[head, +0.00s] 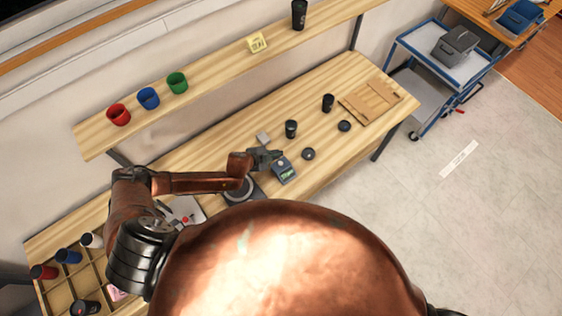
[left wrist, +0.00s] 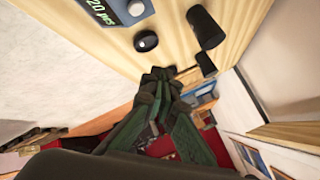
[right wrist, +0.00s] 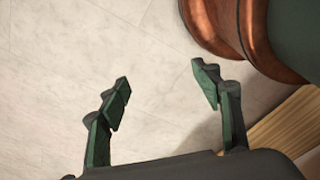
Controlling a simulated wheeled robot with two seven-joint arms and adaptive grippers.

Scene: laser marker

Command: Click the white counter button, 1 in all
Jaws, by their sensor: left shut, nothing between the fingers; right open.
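The counter (head: 285,172) is a dark blue box with a green display near the front edge of the wooden table. In the left wrist view the counter (left wrist: 100,12) is at the top edge, cut off, its display reading "20 pcs". The round white button (left wrist: 137,8) sits beside that display. My left gripper (head: 277,155) is shut and empty, close to the counter's back edge in the head view; I cannot tell whether it touches. Its closed fingers (left wrist: 160,76) point below the button in the left wrist view. My right gripper (right wrist: 161,76) is open and empty above the floor.
Dark cups (head: 291,128) and round black lids (head: 308,154) stand right of the counter. A round device (head: 239,190) lies left of it, under my left arm. A shelf (head: 215,75) with coloured cups runs behind the table. A wooden board (head: 370,101) lies at the table's right end.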

